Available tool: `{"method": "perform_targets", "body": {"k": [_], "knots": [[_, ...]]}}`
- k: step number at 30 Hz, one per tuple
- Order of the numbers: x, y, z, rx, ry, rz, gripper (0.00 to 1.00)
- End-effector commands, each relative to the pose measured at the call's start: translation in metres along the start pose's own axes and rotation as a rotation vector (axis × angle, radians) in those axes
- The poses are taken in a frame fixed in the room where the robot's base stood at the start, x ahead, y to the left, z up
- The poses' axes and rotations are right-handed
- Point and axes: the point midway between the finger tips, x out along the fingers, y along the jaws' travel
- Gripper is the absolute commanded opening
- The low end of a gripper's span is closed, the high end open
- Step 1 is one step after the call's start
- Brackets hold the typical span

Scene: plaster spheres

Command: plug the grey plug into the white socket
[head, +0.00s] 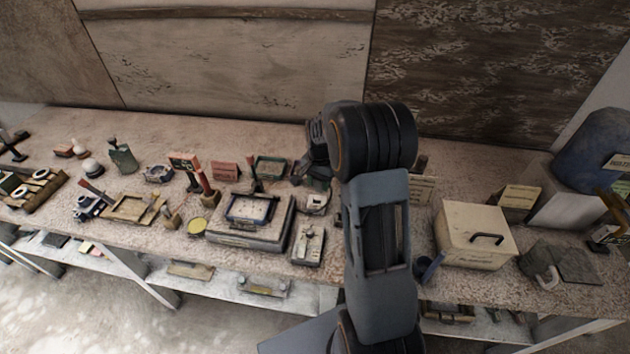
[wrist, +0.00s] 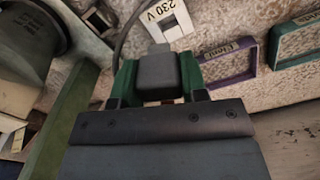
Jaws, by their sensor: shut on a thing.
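The grey plug (wrist: 158,78) sits between the green-sided fingers of my gripper (wrist: 160,68) in the wrist view, and the jaws are shut on it. A dark cord runs up from beside it. The white socket (wrist: 178,26), marked 230 V, lies just beyond the plug's far end. I cannot tell whether the plug touches it or is in it; the contact side is hidden. In the head view my gripper (head: 318,178) is low over the bench, mostly hidden behind my arm. A small pale block just below it may be the socket; the plug cannot be made out there.
A purple frame (wrist: 230,64) and a green frame (wrist: 296,36) lie right of the plug. A dark round object (wrist: 28,38) stands at left. In the head view, a tray on a block (head: 250,230) is left of my gripper and a cream box (head: 470,240) is right.

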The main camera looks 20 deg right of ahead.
Motion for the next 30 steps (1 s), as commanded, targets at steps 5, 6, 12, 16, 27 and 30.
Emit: {"method": "perform_targets", "body": {"k": [5, 6, 12, 16, 27, 30], "knots": [[0.0, -0.0084, -0.0001, -0.205, -0.001, 0.0, 0.16], [-0.0001, -0.0097, 0.0002, -0.237, -0.001, 0.0, 0.16], [-0.0004, -0.013, 0.0016, -0.33, -0.001, 0.0, 0.16], [-0.0005, -0.0127, 0.0015, -0.345, -0.001, 0.0, 0.16], [0.0002, -0.0108, -0.0004, -0.339, 0.0, 0.0, 0.16], [0.0027, -0.0106, -0.0005, -0.339, -0.001, 0.001, 0.16]]}}
